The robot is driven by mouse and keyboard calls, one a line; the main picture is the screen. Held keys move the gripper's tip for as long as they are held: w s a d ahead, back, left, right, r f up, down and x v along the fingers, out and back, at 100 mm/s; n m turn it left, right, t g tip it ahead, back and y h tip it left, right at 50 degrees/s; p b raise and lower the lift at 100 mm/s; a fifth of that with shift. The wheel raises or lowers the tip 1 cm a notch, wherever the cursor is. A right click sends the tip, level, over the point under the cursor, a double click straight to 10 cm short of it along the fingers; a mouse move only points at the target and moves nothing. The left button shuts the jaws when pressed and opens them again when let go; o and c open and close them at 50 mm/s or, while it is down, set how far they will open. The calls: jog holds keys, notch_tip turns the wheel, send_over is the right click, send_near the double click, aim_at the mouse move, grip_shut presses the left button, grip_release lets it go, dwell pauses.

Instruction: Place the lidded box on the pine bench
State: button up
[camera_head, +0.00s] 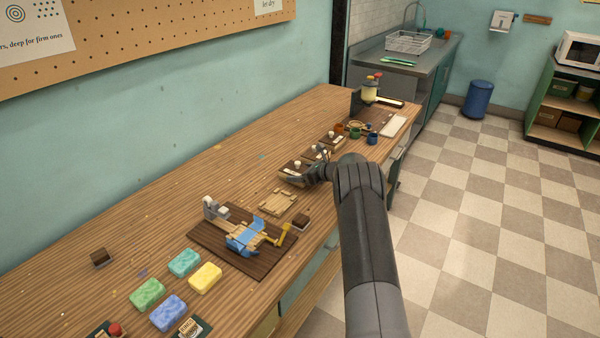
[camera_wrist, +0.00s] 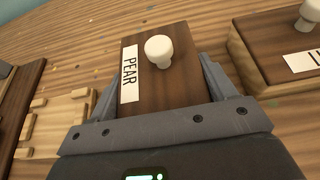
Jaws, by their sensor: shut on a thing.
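The lidded box (camera_wrist: 180,87) is dark wood with a white knob and a label reading PEAR. In the wrist view it sits between the two fingers of my gripper (camera_wrist: 160,85), which is shut on its sides. In the head view my gripper (camera_head: 312,174) is at the box (camera_head: 293,167), partly covering it. I cannot tell whether the box touches the worktop. The low, pale slatted pine bench (camera_head: 277,202) lies just nearer the camera and to the left of the box; it also shows at the left of the wrist view (camera_wrist: 62,118), with nothing on it.
Another knobbed box (camera_wrist: 275,60) stands close on the right in the wrist view. A dark board (camera_head: 262,262) with a blue-and-pine device lies beyond the pine bench's other side. Soap bars (camera_head: 184,262) lie at front left.

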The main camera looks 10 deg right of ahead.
jog(key=o, duration=1.2)
jog(key=v, duration=1)
jog(key=shift+s+d, duration=0.1)
jog(key=shift+s+r, duration=0.2)
jog(key=s+a+r+n+g+h, duration=0.1)
jog(key=s+a+r+n+g, duration=0.1)
jog(key=s+a+r+n, duration=0.35)
jog(key=s+a+r+n+g, duration=0.1)
jog(key=s+a+r+n, duration=0.2)
jog(key=s+r, duration=0.55)
jog(key=s+a+r+n+g+h, duration=0.1)
jog(key=s+a+r+n+g, duration=0.1)
jog(key=s+a+r+n, duration=0.4)
jog(key=s+d+r+n+t+h, duration=0.1)
jog(key=s+n+h, duration=0.6)
jog(key=s, duration=2.7)
jog(key=d+r+n, duration=0.1)
jog(key=n, duration=0.4)
jog(key=shift+d, duration=0.2)
